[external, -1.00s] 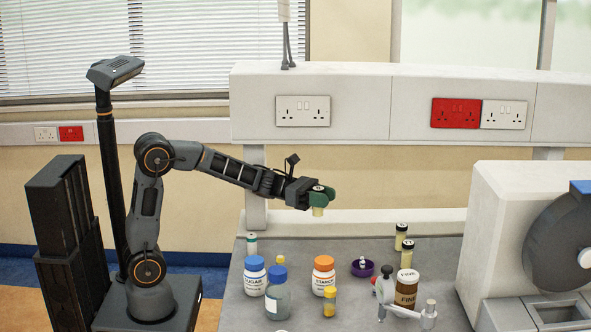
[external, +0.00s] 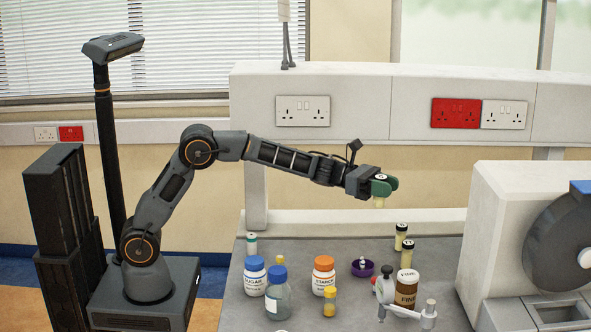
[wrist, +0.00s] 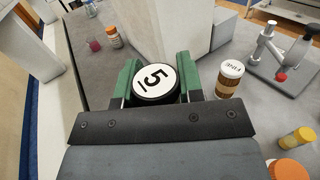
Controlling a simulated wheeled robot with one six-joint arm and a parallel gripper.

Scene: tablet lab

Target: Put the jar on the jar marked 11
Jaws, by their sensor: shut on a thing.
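My gripper (external: 384,186) is shut on a jar with a black-rimmed white lid marked 5 (wrist: 155,82). Its pale yellow body (external: 380,202) shows below the green fingers in the external view, high above the bench. Two similar pale yellow jars with dark lids stand on the bench, lower and right of my gripper: a farther jar (external: 400,240) and a nearer jar (external: 406,259). Their lid numbers are too small to read, so I cannot tell which is marked 11. I cannot make out either in the wrist view.
A brown FINE jar (external: 406,290) stands in front of the nearer pale jar. A large white machine (external: 500,230) stands on the right.

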